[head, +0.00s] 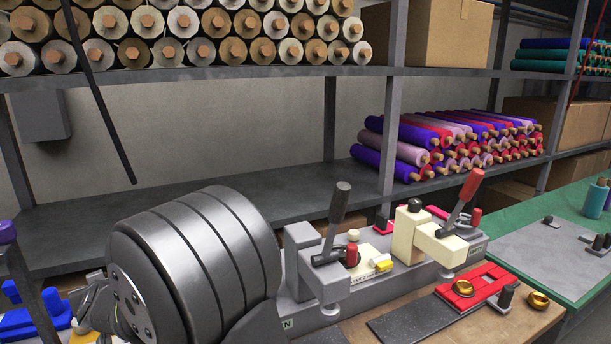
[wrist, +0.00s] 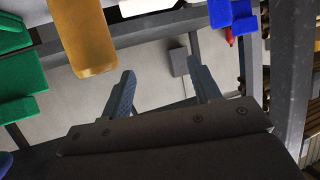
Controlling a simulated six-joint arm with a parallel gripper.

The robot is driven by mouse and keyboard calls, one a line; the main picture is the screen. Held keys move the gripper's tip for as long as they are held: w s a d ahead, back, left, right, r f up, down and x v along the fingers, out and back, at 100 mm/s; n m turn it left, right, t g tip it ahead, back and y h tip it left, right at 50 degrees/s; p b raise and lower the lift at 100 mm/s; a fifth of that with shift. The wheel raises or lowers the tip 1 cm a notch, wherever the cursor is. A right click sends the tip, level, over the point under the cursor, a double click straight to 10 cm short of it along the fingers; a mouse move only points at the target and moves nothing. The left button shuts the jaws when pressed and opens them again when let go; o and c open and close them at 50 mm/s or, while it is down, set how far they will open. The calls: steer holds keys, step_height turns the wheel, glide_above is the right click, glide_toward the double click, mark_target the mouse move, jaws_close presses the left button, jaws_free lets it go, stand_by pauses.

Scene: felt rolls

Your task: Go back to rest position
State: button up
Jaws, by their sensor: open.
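In the wrist view my gripper (wrist: 161,66) is open. Its two blue-grey fingers stand wide apart, with nothing held between them. Behind the gap are a pale wall and a small grey box (wrist: 179,62). I cannot make out my gripper clearly in the head view.
A workbench (head: 385,328) carries a fixture with two lever clamps (head: 330,250) (head: 455,235), a red plate (head: 474,287) and brass knobs. Shelves behind hold felt rolls (head: 455,140). An orange-yellow block (wrist: 82,40) and green blocks (wrist: 20,75) lie near my fingers in the wrist view.

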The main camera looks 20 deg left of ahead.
steer(key=s+a+f, duration=0.4)
steer(key=shift+a, duration=0.2)
step_height(320, 180, down, 4)
steer(key=shift+a+r+n+g, duration=0.1)
steer(key=shift+r+n+g, duration=0.1)
steer(key=shift+n+g, duration=0.1)
steer(key=shift+s+n+g+y, duration=0.1)
steer(key=shift+n+g+y, duration=0.2)
steer(key=shift+n+g, duration=0.15)
steer(key=v, duration=1.7)
steer(key=shift+d, duration=0.25)
stand_by(0.5)
